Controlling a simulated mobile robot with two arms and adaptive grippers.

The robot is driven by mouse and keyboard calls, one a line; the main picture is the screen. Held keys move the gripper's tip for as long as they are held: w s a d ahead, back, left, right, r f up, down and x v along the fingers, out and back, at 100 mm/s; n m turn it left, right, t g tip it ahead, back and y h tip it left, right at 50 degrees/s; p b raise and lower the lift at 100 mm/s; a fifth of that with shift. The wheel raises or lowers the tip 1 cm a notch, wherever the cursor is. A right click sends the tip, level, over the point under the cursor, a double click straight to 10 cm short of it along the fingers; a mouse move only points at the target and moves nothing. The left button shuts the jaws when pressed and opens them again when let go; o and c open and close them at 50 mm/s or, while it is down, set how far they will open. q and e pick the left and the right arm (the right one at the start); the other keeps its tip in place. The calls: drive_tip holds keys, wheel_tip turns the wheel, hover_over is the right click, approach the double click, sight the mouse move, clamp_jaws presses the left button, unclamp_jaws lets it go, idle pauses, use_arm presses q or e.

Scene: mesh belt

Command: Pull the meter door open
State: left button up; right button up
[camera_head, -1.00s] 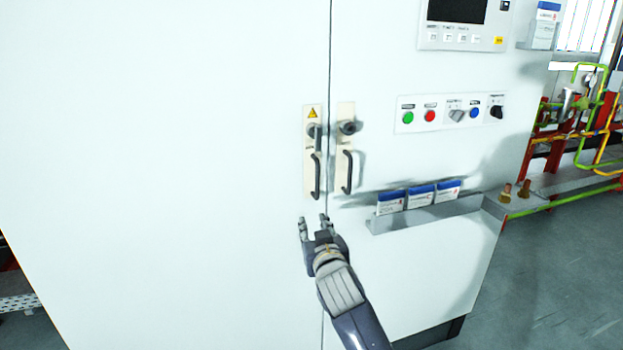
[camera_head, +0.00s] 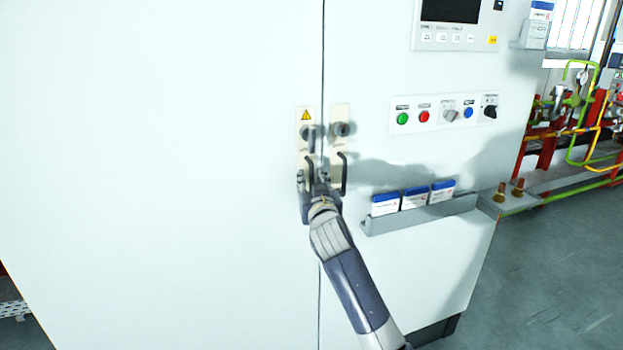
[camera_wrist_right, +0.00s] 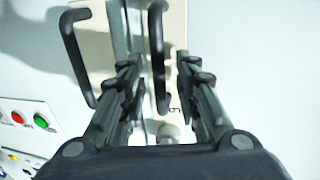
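The white cabinet's left door (camera_head: 170,170) meets the right panel (camera_head: 420,270) at a vertical seam, and looks shut. A black left handle (camera_head: 311,165) sits on a pale plate with a warning triangle. A black right handle (camera_head: 343,172) sits just right of the seam. My right gripper (camera_head: 312,178) is at the left handle, partly covering it. In the right wrist view the gripper (camera_wrist_right: 158,64) is open, with the left handle (camera_wrist_right: 158,50) between its fingers; contact cannot be told. The right handle (camera_wrist_right: 76,55) is outside the fingers there. My left gripper is not in view.
Right of the handles are a button panel (camera_head: 443,113), a display (camera_head: 455,25) and a protruding ledge (camera_head: 420,215) holding blue-and-white boxes. Red, green and yellow pipework (camera_head: 580,125) stands at the far right. Grey floor (camera_head: 540,270) is clear at lower right.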

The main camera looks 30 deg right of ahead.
drive_tip(key=shift+w+d, duration=0.2)
drive_tip(key=shift+w, duration=0.25)
clamp_jaws()
